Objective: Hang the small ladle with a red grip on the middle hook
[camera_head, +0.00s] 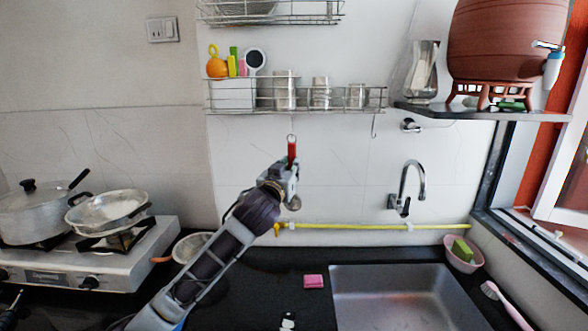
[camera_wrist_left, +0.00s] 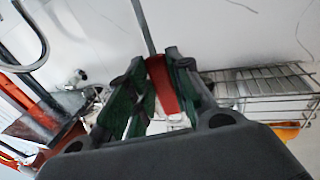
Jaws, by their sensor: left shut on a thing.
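The small ladle's red grip (camera_head: 292,150) stands nearly upright against the white wall in the head view. A metal loop tops it, just under the wire rack, close to the middle hook; I cannot tell whether they touch. My left gripper (camera_head: 290,172) is shut on the ladle below the visible part of the grip. The small bowl (camera_head: 295,203) hangs below the gripper. In the left wrist view the red grip (camera_wrist_left: 163,85) lies between the dark green fingers (camera_wrist_left: 158,92), with the metal stem leading upward. My right gripper is not in view.
The wire rack (camera_head: 297,110) holds steel cups and an orange item. Another hook (camera_head: 374,126) hangs at its right end. A tap (camera_head: 405,190), a yellow hose (camera_head: 360,226) and a sink (camera_head: 400,300) lie right. A stove (camera_head: 130,265) with pots stands left.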

